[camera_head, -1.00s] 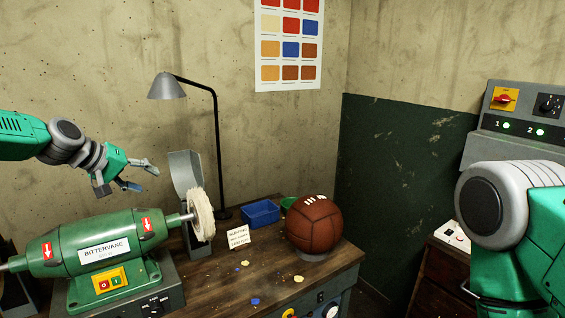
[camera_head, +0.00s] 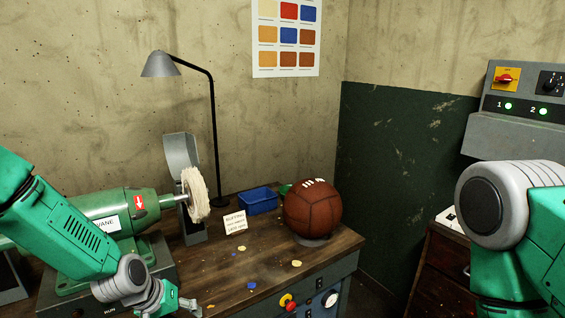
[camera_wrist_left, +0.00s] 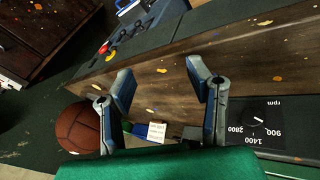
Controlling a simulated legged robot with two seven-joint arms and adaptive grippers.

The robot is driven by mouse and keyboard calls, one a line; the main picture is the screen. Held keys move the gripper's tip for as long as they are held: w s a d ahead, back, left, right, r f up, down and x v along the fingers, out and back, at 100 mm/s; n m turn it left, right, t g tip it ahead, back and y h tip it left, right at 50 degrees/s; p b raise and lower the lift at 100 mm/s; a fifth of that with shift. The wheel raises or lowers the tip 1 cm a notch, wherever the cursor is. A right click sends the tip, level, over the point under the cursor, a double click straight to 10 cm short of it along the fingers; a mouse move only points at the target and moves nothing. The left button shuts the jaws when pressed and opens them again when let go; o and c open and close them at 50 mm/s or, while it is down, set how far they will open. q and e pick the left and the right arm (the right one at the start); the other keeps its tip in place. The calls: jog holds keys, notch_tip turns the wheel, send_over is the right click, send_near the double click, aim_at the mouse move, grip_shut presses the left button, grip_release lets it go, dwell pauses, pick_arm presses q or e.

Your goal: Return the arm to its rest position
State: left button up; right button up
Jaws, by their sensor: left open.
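My left arm comes in from the left in the head view, in front of the buffing machine. Its gripper (camera_head: 186,308) is low, at the bottom edge of the picture and partly cut off. In the left wrist view the left gripper (camera_wrist_left: 160,85) shows two fingers spread apart with nothing between them. My right arm (camera_head: 510,225) stands at the right edge of the head view; its gripper is outside the picture. A brown leather ball (camera_head: 313,208) rests on a round stand on the bench, apart from both arms. It also shows in the left wrist view (camera_wrist_left: 77,128).
The green buffing machine (camera_head: 125,205) with its pale wheel (camera_head: 195,195) stands behind my left arm. A grey lamp (camera_head: 212,120), a blue bin (camera_head: 258,200) and a sign card (camera_head: 235,223) stand on the wooden bench (camera_head: 225,285). A control box (camera_head: 520,105) is at right.

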pick_arm(q)
jog(key=s+d+f+m+g+y+b, duration=0.1)
jog(key=s+d+f+b, duration=0.1)
jog(key=s+f, duration=0.85)
jog(key=s+a+f+g+y+b, duration=0.1)
jog(key=s+a+f, duration=0.1)
jog(key=s, duration=0.6)
jog(key=s+a+f+m+b, duration=0.1)
jog(key=s+a+f+b, duration=0.1)
jog(key=s, duration=0.6)
jog(key=s+a+f+m+g+y+b, duration=0.1)
jog(key=s+a+f+b, duration=0.1)
jog(key=s, duration=0.6)
jog(key=shift+a+f+g+y, duration=0.3)
jog(key=shift+a+f, duration=0.1)
jog(key=shift+f, duration=0.45)
pick_arm(e)
notch_tip(320, 180, down, 8)
jog(key=shift+d+f, duration=0.2)
jog(key=shift+d, duration=0.05)
